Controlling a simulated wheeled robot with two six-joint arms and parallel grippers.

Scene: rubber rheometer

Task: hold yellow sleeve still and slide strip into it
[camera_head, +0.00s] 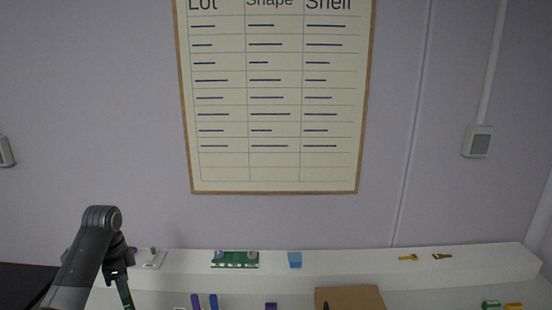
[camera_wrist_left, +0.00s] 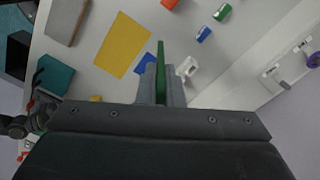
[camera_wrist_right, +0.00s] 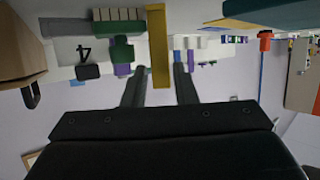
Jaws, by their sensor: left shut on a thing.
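My left gripper (camera_wrist_left: 161,88) is shut on a narrow green strip (camera_wrist_left: 161,62), which sticks out past the fingertips in the left wrist view. In the head view my left gripper (camera_head: 118,272) is at the lower left, with the green strip (camera_head: 126,297) pointing down from it. In the right wrist view my right gripper (camera_wrist_right: 159,75) has its fingers apart. A long yellow bar (camera_wrist_right: 158,45), which looks like the yellow sleeve, shows between them, with gaps on both sides. The right gripper is outside the head view.
A flat yellow sheet (camera_wrist_left: 123,45), a blue piece (camera_wrist_left: 145,66) and a teal block (camera_wrist_left: 55,76) lie on the white table. The shelf at the back carries a green rack (camera_head: 235,260) and a blue block (camera_head: 295,260).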

